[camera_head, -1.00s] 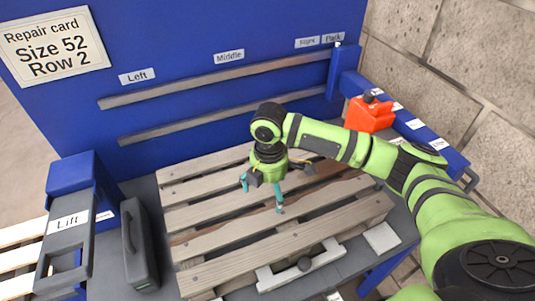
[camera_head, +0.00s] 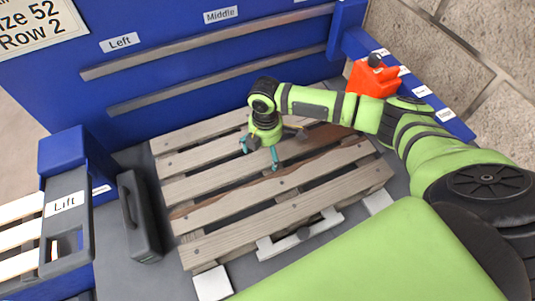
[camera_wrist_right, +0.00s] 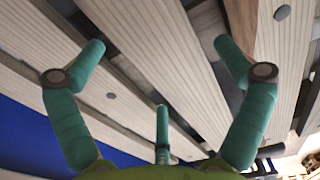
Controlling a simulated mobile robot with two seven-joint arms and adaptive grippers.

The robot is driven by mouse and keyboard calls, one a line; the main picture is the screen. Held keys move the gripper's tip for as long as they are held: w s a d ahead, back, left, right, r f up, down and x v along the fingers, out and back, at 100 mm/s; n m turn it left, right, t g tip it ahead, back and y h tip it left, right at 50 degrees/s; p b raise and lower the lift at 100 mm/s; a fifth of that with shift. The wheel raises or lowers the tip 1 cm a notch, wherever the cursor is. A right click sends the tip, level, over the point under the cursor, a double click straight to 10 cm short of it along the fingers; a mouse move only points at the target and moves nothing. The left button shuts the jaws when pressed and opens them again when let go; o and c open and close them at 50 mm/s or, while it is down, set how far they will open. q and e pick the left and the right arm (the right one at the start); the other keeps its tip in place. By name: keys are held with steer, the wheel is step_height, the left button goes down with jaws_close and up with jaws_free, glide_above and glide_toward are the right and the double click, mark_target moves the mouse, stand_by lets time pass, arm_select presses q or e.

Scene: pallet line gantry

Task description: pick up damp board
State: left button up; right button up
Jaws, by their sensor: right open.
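A grey wooden pallet (camera_head: 285,208) of several slats lies on the dark bench. A darker brown stretch of wood (camera_head: 322,140), which looks damp, shows on it just right of my right gripper. My arm and gripper hide part of it. My right gripper (camera_head: 260,153) points down over the pallet's middle, its teal fingers apart and empty. In the right wrist view its three fingers (camera_wrist_right: 160,62) are spread above pale slats (camera_wrist_right: 165,45) with dark gaps between. I cannot tell whether the fingertips touch the wood. My left gripper is out of view.
A blue panel (camera_head: 200,70) with rails stands behind the pallet. An orange-red container (camera_head: 372,78) is at the back right. A dark case (camera_head: 138,215) and the blue and grey Lift unit (camera_head: 66,205) stand left. A pale clamp-like bar (camera_head: 300,235) lies along the front edge.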

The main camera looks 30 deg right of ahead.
steer(key=shift+r, duration=0.1)
steer(key=c, duration=1.2)
